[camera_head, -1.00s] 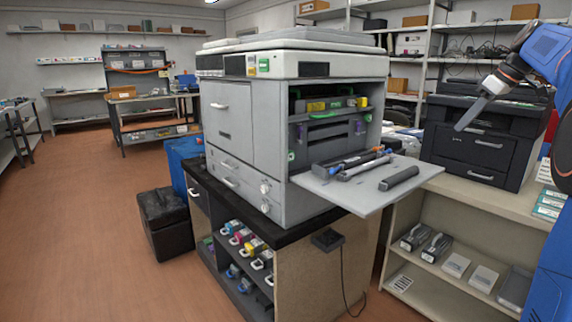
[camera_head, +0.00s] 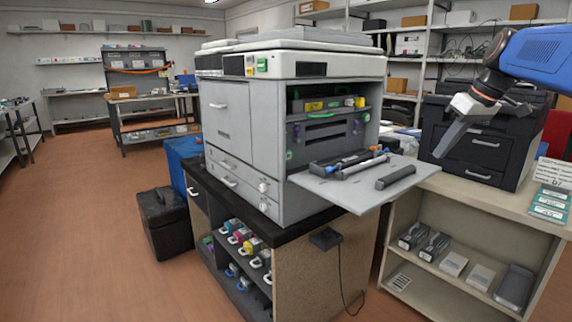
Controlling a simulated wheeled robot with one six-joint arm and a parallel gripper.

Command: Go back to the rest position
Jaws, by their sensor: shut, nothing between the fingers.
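My gripper (camera_head: 447,140) is at the right, in front of the black printer (camera_head: 478,150). Its fingers are together, point down to the left, and hold nothing. My blue arm reaches in from the right edge above it. The large grey copier (camera_head: 240,125) stands in the middle with its front bay open and its door folded down as a shelf (camera_head: 345,193). A dark cartridge (camera_head: 396,177) lies on that shelf, apart from my gripper. Several longer parts with blue and white ends lie beside it, by the bay. Coloured cartridges (camera_head: 322,105) sit inside the bay.
The copier rests on a black-topped cabinet (camera_head: 275,232) with coloured toner bottles (camera_head: 243,238) on its shelves. A beige shelf unit (camera_head: 425,205) stands below the black printer. A black bin (camera_head: 166,220) and a blue box (camera_head: 184,152) stand left.

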